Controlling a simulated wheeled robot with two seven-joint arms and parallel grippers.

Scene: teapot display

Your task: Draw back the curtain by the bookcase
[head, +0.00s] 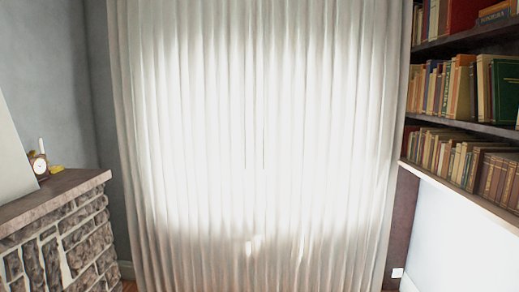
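A long, pale, pleated curtain (330,120) hangs across the middle of the head view, from the top edge to near the bottom. It is drawn closed, and bright light shows through its centre. Its right edge hangs beside the bookcase (455,129), whose dark shelves hold rows of books at the right. What lies behind the curtain is hidden. Neither of my grippers shows in the head view.
A white surface (455,240) lies below the shelves at the right. A small white box (397,273) is low beside the curtain.

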